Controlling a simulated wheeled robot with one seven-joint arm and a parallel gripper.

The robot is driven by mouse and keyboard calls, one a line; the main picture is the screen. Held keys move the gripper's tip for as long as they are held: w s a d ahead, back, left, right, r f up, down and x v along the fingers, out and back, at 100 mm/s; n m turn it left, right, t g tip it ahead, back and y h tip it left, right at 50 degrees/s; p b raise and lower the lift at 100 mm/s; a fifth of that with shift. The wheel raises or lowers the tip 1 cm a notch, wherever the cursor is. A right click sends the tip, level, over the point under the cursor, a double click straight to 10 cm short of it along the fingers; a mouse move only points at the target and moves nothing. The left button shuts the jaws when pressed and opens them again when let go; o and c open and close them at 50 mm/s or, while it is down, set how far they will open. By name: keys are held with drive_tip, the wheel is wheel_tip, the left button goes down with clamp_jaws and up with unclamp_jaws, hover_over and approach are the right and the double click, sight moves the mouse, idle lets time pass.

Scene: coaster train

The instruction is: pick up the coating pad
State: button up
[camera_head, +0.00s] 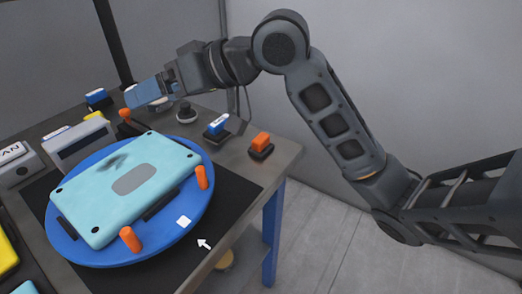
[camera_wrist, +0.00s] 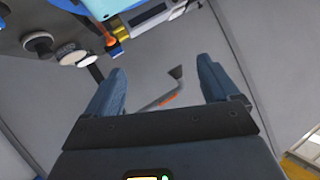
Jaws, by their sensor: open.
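I cannot tell for sure which thing is the coating pad. A blue-and-white block on a dark base (camera_head: 217,125) and an orange block on a dark base (camera_head: 261,144) stand near the table's right edge. Another blue-and-white block (camera_head: 97,97) stands at the back left. My gripper (camera_head: 148,94) is above the back of the table in the head view, left of the first two blocks and apart from them.
A light-blue panel with a dark smudge (camera_head: 155,156) lies on a blue round turntable (camera_head: 115,258) with orange pegs. A dark round knob (camera_head: 186,112) stands behind it. A grey box (camera_head: 77,142) is at left. Floor right of the table (camera_head: 285,157) is clear.

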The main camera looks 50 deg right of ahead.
drive_tip(key=s+d+f+g+h+b, duration=0.2)
drive_tip(key=s+d+f+g+h, duration=0.25)
drive_tip(key=d+f, duration=0.4)
drive_tip(key=g+h, duration=0.1)
drive_tip(key=g, duration=0.2)
approach(262, 137)
wheel_tip(262, 137, down, 3)
drive_tip(key=shift+w+a+f, duration=0.2)
drive_tip(key=shift+a+f, duration=0.05)
drive_tip(key=shift+a, duration=0.05)
drive_tip(key=x, duration=0.7)
drive_tip(key=shift+w+d, duration=0.2)
drive_tip(key=shift+w, duration=0.2)
drive_tip(key=shift+c, duration=0.2)
drive_tip(key=shift+t, duration=0.25)
drive_tip(key=c, duration=1.2)
